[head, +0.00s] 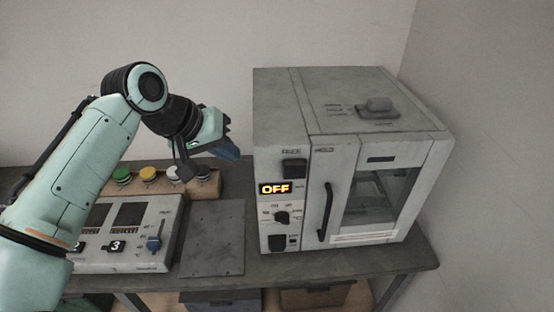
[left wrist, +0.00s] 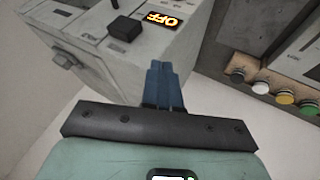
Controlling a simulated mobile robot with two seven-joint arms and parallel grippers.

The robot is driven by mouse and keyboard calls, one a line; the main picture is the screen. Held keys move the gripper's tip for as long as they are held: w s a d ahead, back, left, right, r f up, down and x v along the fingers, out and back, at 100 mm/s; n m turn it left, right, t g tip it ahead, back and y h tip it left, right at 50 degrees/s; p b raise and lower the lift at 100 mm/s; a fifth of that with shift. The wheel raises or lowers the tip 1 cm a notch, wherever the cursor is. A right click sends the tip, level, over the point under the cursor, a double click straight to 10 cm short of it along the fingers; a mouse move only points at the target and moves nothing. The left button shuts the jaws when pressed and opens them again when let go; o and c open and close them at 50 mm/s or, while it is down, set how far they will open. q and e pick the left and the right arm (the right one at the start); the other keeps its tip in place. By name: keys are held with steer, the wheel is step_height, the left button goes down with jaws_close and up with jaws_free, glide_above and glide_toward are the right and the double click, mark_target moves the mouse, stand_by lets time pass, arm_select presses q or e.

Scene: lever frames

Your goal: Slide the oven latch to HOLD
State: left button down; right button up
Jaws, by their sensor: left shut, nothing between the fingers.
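The grey oven (head: 280,105) stands on the right part of the bench, with an orange OFF display (head: 275,188) on its front panel. A grey raised knob (head: 376,107) sits on its top beside printed marks too small to read; it also shows in the left wrist view (left wrist: 65,60). A dark block (head: 294,168) is above the display, also in the left wrist view (left wrist: 126,27).
A control box (head: 150,255) with a blue slider and a row of coloured buttons (head: 148,174) are left of the oven. A flat grey plate (head: 213,240) lies between. A black door handle (head: 326,212) sticks out in front. Space above the oven is clear.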

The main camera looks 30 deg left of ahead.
mark_target(282, 174)
arm_select(q)
steer(key=shift+s+r, duration=0.1)
steer(key=shift+s, duration=0.1)
arm_select(e)
steer(key=shift+s, duration=0.15)
